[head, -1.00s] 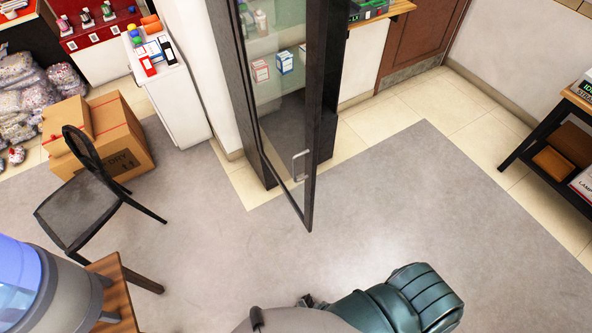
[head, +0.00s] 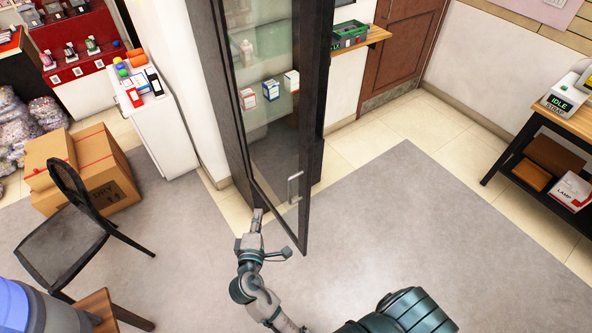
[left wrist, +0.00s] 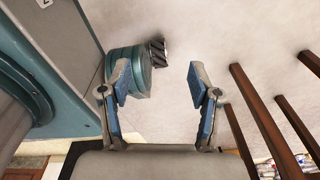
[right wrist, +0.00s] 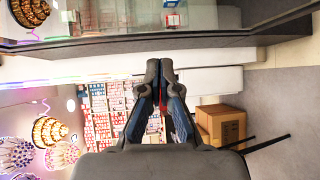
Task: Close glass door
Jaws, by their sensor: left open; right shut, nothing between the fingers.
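The glass door (head: 272,130) has a dark frame and a metal handle (head: 295,187) near its free edge. It stands swung open from the dark cabinet, angled out over the grey floor. My right gripper (head: 257,220) is shut and empty, just left of the door's lower frame; I cannot tell whether it touches. In the right wrist view my right gripper (right wrist: 160,70) has its fingertips together, with a dark frame and glass beyond at the top. My left gripper (left wrist: 158,85) is open and empty over the floor; it is not in the head view.
A black chair (head: 75,220) and a cardboard box (head: 90,170) stand at the left. A wooden stool (head: 100,310) is at the lower left. A white cabinet (head: 165,125) stands left of the door. A shelf table (head: 550,125) is at the right. The floor right of the door is clear.

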